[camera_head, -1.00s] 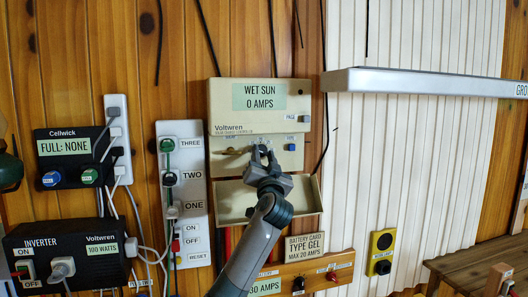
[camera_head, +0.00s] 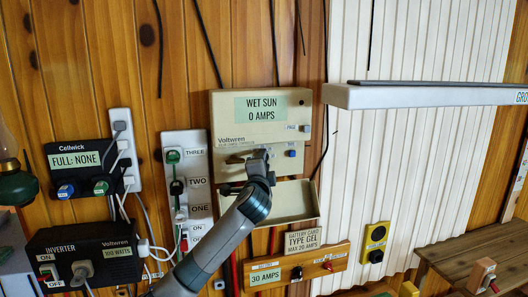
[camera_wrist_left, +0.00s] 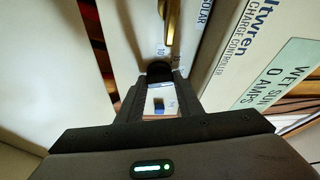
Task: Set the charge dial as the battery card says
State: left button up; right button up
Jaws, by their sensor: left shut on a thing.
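The cream Voltwren charge controller (camera_head: 222,110) hangs on the plank wall. Its screen (camera_head: 260,108) reads WET SUN, 0 AMPS. Its front flap (camera_head: 295,202) hangs open below the panel. My left gripper (camera_head: 258,160) is at this panel, shut on the charge dial. In the left wrist view the dial (camera_wrist_left: 159,69) is a dark round knob between the fingertips, with small scale marks beside it. Its exact setting is hidden. The battery card (camera_head: 303,240) below reads TYPE GEL, MAX 20 AMPS. My right gripper is out of view.
A brass lever (camera_wrist_left: 172,22) marked SOLAR is close to the dial. A blue button (camera_head: 291,153) and a page button (camera_head: 306,128) are to the right. The fuse board (camera_head: 330,264) reads 30 AMPS. A white shelf (camera_head: 430,96) juts out at right.

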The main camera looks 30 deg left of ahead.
pick_arm(q)
jog(key=shift+m+g+p, duration=0.45)
jog(key=shift+m+g, duration=0.05)
jog(key=shift+m, duration=0.6)
jog(key=o, duration=1.1)
jog(key=shift+b+v, duration=0.55)
jog(key=shift+v, duration=0.25)
jog(key=b+v, duration=0.6)
jog(key=v, duration=0.9)
jog(key=shift+s+r, duration=0.1)
jog(key=shift+s, duration=0.35)
